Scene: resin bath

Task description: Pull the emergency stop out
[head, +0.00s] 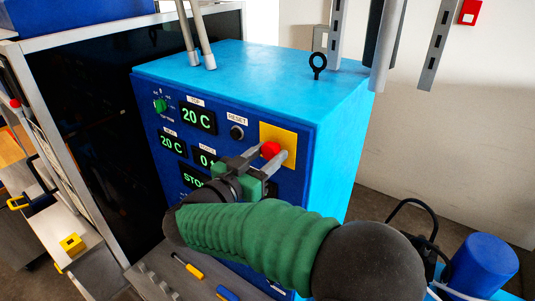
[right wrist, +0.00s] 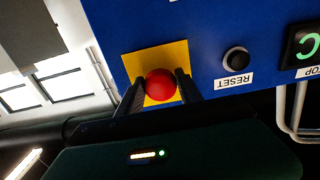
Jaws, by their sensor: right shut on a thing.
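The emergency stop is a red button (head: 270,150) on a yellow plate (head: 291,136) at the upper right of the blue control panel's front. My right gripper (head: 268,153) reaches it from the front, with one finger on each side. In the right wrist view the red button (right wrist: 160,85) sits between the two dark fingertips (right wrist: 160,90), which are shut on it. The yellow plate (right wrist: 178,52) shows behind it. Whether the button is pushed in or out is hard to tell. My left gripper is not in view.
The blue cabinet (head: 335,100) carries a black reset button (head: 237,132), a green knob (head: 160,105) and several green displays, one reading 20 C (head: 198,118). A screwdriver (head: 188,267) lies on the grey surface below. A blue cylinder (head: 480,265) stands at the lower right.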

